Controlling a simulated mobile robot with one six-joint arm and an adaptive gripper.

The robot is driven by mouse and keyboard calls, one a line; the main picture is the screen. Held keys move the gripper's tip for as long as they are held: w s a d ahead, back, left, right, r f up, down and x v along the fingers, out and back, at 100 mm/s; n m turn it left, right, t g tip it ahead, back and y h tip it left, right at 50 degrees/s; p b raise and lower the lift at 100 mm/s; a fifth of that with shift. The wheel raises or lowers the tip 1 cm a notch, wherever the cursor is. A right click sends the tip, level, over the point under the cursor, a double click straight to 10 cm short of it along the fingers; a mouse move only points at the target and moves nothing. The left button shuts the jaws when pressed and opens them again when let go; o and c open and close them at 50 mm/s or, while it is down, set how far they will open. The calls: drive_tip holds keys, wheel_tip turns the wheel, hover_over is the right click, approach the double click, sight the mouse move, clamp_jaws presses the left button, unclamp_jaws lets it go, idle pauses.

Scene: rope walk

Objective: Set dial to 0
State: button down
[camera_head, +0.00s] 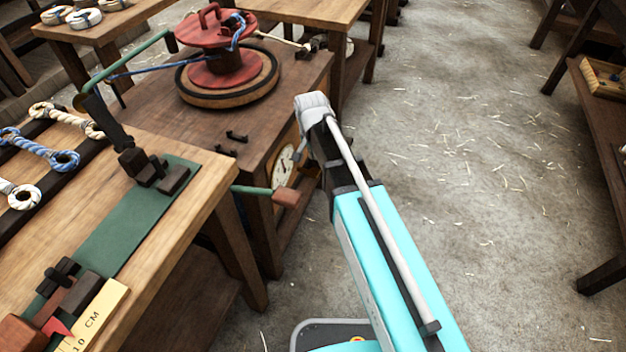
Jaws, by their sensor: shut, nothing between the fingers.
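The dial (283,166) is a round white face with dark marks, set in a pale panel on the side of a brown wooden cabinet (262,140). I see it at a steep angle, and its reading is too small to make out. My arm reaches up from the lower right, and its wrist stands just right of the dial. My gripper (308,170) shows only as a dark shape beside the dial's right side, partly hidden by the arm. It is shut and empty. I cannot tell whether it touches the dial.
A red reel (216,65) with blue rope stands on the cabinet. A workbench (180,250) with rope pieces and a ruler (95,318) is at left. The floor at right is open, with straw.

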sight(314, 173)
drive_tip(key=shift+a+f, duration=0.15)
drive_tip(key=shift+f, duration=0.1)
drive_tip(key=shift+w+f, duration=0.1)
drive_tip(key=shift+f, duration=0.05)
drive_tip(key=f+b, duration=0.6)
drive_tip(key=b, duration=0.1)
drive_tip(key=shift+w+f, duration=0.3)
drive_tip(key=shift+f, duration=0.05)
idle(0.5)
